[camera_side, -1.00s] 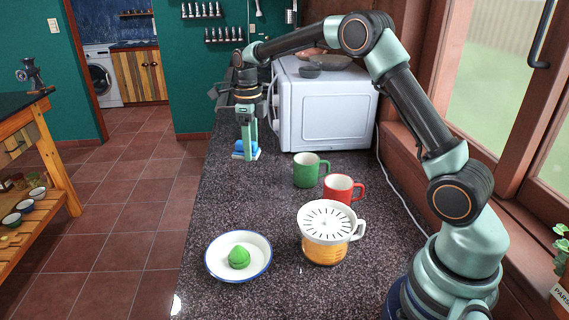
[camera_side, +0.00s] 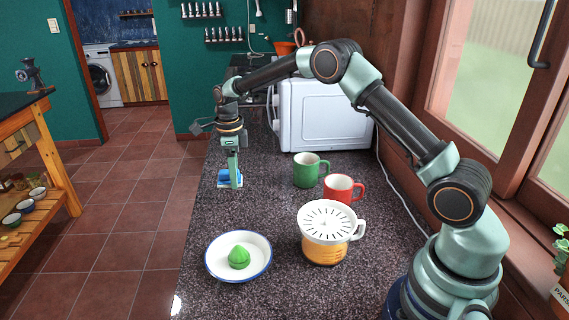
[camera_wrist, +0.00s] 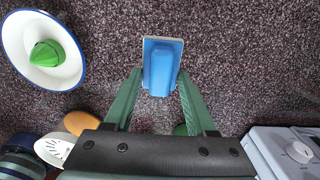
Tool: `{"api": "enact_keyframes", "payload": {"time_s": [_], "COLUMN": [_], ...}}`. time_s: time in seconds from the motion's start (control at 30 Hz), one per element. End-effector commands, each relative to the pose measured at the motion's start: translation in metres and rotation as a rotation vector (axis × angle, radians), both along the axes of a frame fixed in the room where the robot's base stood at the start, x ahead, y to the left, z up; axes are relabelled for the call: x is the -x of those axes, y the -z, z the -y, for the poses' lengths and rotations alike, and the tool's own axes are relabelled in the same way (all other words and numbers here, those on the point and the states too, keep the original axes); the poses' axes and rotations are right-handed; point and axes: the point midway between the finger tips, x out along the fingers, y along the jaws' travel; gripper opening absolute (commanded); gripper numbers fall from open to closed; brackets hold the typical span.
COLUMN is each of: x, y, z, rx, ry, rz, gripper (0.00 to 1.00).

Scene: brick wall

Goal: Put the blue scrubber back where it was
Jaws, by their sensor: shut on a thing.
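The blue scrubber (camera_side: 225,178) has a pale base and shows low over the dark speckled counter, near its left edge. My gripper (camera_side: 233,183) points down at it and is shut on it. In the wrist view, the blue scrubber (camera_wrist: 161,66) lies between the two green fingertips of my gripper (camera_wrist: 160,78), with its far end reaching past them. I cannot tell whether the scrubber's base touches the counter.
A white, blue-rimmed bowl (camera_side: 216,259) holding a green reamer-like piece (camera_side: 239,258) stands in front. A green mug (camera_side: 306,171), red mug (camera_side: 341,190) and white-topped orange jug (camera_side: 322,250) stand to the right. A white microwave (camera_side: 328,118) stands behind. Counter between scrubber and bowl is clear.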

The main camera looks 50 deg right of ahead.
Motion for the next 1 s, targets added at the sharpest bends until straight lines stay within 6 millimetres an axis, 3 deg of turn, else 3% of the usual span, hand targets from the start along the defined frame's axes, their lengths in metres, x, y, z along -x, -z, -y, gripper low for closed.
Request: {"api": "enact_keyframes", "payload": {"time_s": [0.1, 0.37, 0.6, 1.0], "x": [0.001, 0.000, 0.000, 0.000], "y": [0.022, 0.039, 0.072, 0.078], "z": [0.000, 0.000, 0.000, 0.000], "rx": [0.000, -0.001, 0.000, 0.000], "ry": [0.001, 0.001, 0.001, 0.001], "rz": [-0.003, -0.001, -0.001, 0.001], "gripper": [0.04, 0.04, 0.04, 0.04]}}
